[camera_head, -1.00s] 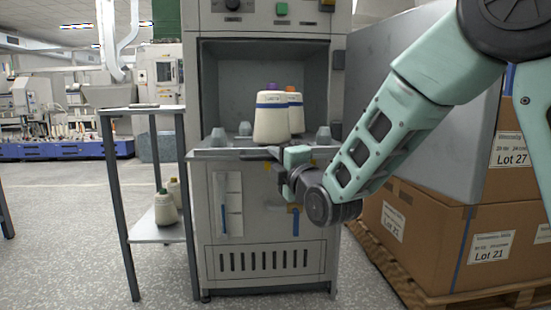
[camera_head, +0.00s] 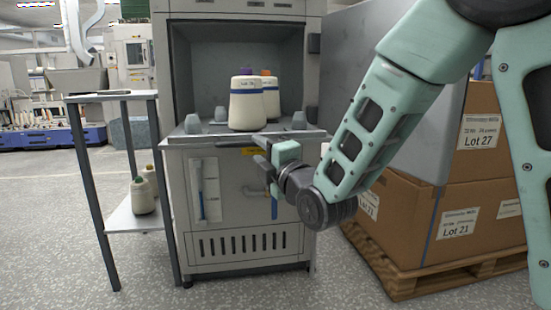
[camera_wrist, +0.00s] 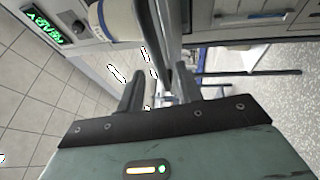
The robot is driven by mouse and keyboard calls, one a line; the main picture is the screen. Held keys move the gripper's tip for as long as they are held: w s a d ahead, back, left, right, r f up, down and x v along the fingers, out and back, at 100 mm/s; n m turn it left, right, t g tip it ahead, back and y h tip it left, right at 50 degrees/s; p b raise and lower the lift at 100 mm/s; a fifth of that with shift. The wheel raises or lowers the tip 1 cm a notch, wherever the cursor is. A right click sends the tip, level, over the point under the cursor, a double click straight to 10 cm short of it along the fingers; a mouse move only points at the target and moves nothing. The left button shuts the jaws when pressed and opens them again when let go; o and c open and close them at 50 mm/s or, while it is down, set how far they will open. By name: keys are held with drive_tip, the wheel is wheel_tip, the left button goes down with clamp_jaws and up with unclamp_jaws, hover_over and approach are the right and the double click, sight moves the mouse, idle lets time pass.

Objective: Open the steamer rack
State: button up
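The steamer (camera_head: 240,225) is a grey cabinet with an open chamber. Its rack (camera_head: 185,139) is a grey tray with blunt pegs, its front edge at the chamber's mouth. Two cream bobbins with blue bands stand on it: a front one (camera_head: 247,108) with a purple top and one behind (camera_head: 271,100) with an orange top. My gripper (camera_head: 262,161) is at the rack's front edge, right of centre. In the wrist view, its fingers (camera_wrist: 161,85) are apart, with a thin dark edge between them. Whether they touch it is unclear. The bobbin beside them also shows (camera_wrist: 117,22).
A metal stand (camera_head: 110,96) with a lower shelf and small bobbins (camera_head: 142,195) is left of the steamer. Boxes on a pallet (camera_head: 410,282) are close on the right, beside a grey panel. Floor in front is clear.

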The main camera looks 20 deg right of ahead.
drive_tip(key=b+v, duration=0.7)
drive_tip(key=b, duration=0.2)
drive_tip(key=shift+f, duration=0.1)
idle(0.6)
